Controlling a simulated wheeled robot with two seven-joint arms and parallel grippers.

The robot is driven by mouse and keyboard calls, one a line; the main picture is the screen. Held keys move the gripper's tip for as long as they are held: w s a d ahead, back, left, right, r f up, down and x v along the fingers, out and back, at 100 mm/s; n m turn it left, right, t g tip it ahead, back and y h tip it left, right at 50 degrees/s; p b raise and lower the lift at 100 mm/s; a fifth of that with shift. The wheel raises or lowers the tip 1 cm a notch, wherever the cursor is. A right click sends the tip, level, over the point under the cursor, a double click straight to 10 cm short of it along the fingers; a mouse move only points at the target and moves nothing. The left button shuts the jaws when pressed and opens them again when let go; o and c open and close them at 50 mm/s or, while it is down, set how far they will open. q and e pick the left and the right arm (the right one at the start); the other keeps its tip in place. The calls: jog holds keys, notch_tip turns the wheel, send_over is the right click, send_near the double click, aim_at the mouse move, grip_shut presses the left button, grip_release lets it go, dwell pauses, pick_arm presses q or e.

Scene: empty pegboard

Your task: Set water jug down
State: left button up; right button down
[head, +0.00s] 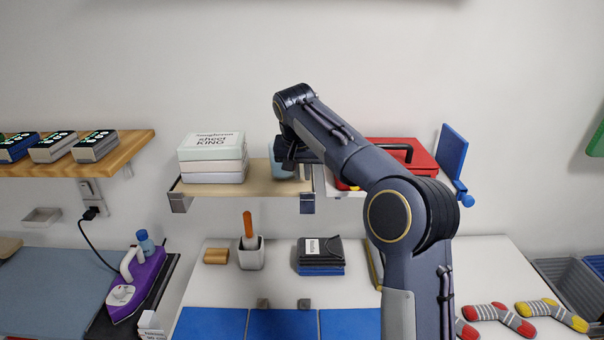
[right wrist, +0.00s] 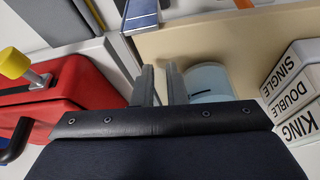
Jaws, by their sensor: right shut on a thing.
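The water jug (head: 280,170) is pale blue. In the head view it shows at the right end of the light wooden wall shelf (head: 222,189), partly hidden by my right gripper (head: 291,160). In the right wrist view the jug (right wrist: 208,80) is seen against the shelf board (right wrist: 225,37), right beside the fingers. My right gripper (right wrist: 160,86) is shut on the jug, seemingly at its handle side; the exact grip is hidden. I cannot tell whether the jug's base touches the board. My left gripper is not in view.
White sheet boxes (head: 211,158) stand left of the jug on the shelf. A red case (head: 400,156) and a blue panel (head: 451,151) are to the right. Below, the white counter (head: 215,278) holds a utensil pot (head: 250,254) and a dark folded stack (head: 320,254).

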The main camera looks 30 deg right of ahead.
jog(key=shift+f, duration=0.35)
jog(key=shift+f, duration=0.15)
jog(key=c, duration=1.5)
grip_release()
jog(key=shift+o, duration=0.2)
